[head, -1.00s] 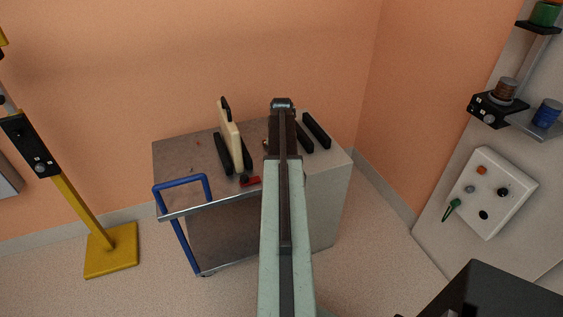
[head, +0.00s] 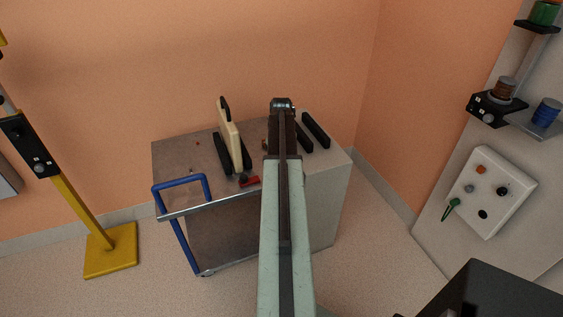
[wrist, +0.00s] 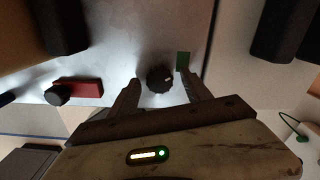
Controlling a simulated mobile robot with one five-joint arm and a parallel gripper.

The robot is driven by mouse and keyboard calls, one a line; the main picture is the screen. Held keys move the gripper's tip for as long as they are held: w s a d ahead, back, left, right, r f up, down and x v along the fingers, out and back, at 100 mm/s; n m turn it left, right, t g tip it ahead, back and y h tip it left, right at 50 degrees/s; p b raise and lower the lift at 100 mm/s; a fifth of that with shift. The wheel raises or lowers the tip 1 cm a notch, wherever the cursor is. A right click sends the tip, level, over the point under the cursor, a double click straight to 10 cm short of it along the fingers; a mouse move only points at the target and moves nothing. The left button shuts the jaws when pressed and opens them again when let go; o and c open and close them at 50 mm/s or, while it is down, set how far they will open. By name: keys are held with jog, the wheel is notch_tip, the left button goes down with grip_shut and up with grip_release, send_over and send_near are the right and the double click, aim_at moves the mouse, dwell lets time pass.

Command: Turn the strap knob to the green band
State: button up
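The strap knob (wrist: 160,78) is a small dark round knob on the grey metal top of the cart, seen in the wrist view. A small pale mark shows on its right side. The green band (wrist: 183,61) is a small green patch up and to the right of the knob, close to the right fingertip. My gripper (wrist: 161,84) is open, with one finger on each side of the knob and a gap visible on both sides. In the head view my arm hides the knob, the green band and my fingers.
The cart (head: 180,160) has a blue handle (head: 183,184), black rails (head: 316,130) and a cream upright plate (head: 230,137). A red block (wrist: 82,88) with a dark knob (wrist: 57,95) sits left of my gripper. A yellow stand (head: 110,250) is at left.

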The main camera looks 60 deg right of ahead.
jog(key=shift+r, duration=0.1)
notch_tip(320, 180, up, 8)
jog(key=p, duration=0.8)
jog(key=shift+f, duration=0.2)
